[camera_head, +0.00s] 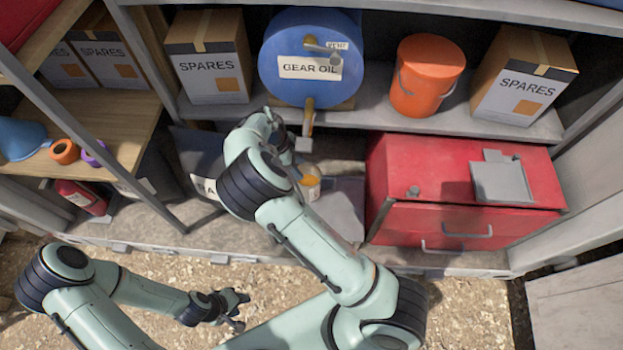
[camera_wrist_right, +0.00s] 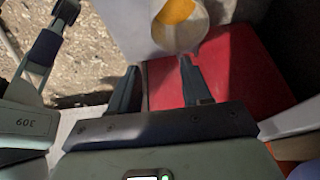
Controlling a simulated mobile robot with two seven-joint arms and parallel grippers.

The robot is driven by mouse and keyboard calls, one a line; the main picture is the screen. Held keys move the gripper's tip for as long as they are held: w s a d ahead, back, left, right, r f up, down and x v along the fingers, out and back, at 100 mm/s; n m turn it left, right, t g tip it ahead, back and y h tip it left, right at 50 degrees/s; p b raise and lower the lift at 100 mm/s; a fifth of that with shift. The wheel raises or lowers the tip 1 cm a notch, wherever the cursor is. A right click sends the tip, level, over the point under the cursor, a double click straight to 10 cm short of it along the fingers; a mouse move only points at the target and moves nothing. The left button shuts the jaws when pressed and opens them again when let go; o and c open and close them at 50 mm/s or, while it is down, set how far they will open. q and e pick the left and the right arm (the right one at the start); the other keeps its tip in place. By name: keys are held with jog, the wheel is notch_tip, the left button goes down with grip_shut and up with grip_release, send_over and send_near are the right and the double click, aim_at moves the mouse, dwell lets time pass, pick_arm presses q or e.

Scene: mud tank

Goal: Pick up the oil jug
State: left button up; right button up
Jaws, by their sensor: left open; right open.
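The oil jug is a clear container with amber oil in it. In the head view the oil jug (camera_head: 310,185) stands on the low shelf under the drum tap, partly hidden by my right arm. In the right wrist view the oil jug (camera_wrist_right: 181,28) is at the top, just beyond the right-hand finger. My right gripper (camera_wrist_right: 160,80) is open and empty, its fingers pointing towards the jug; I cannot tell whether they touch it. In the head view the right fingers are hidden. My left gripper (camera_head: 232,306) is open and empty, low over the gravel.
A blue gear oil drum (camera_head: 310,60) with a tap (camera_head: 308,117) sits above the jug. A red cabinet (camera_head: 460,190) stands right of it, a dark container (camera_head: 205,170) left. An orange bucket (camera_head: 427,76) and spares boxes (camera_head: 208,56) fill the upper shelf.

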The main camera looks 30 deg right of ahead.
send_near(314, 188)
jog(key=x, duration=0.2)
jog(key=shift+w+x, duration=0.1)
jog(key=shift+x, duration=1.45)
jog(key=shift+w+x, duration=0.15)
jog(key=shift+x, duration=1.4)
grip_shut()
